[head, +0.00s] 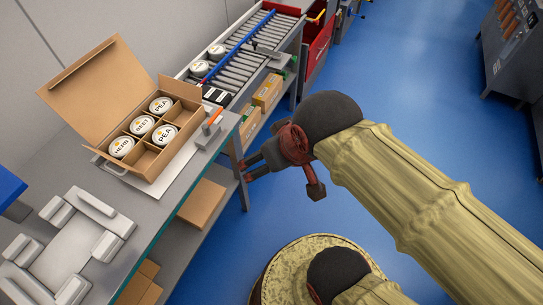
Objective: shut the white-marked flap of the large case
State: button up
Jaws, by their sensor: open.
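The large case (151,172) is an open brown cardboard box on the grey bench at the left of the head view. Its compartments hold several white-lidded tubs, labelled HERB, BEET and PEA (160,105); some compartments at the front right look empty. A wide flap (95,85) stands open along the case's back left side, leaning outward. I cannot make out a white mark on it. My gripper (280,183) is open and empty, over the blue floor to the right of the bench, well apart from the case.
A roller conveyor (245,60) with white tubs and a blue rail runs behind the case. A small grey block with an orange part (211,128) stands right of the case. A grey fixture with pale blocks (68,245) lies at the front left. Boxes sit on shelves below.

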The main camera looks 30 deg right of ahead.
aim_at(128, 168)
jog(key=i+j, duration=0.1)
jog(key=j, duration=0.55)
jog(key=i+j, duration=0.1)
jog(key=j, duration=0.55)
jog(key=i+j, duration=0.1)
jog(key=j, duration=0.55)
jog(key=i+z, duration=0.05)
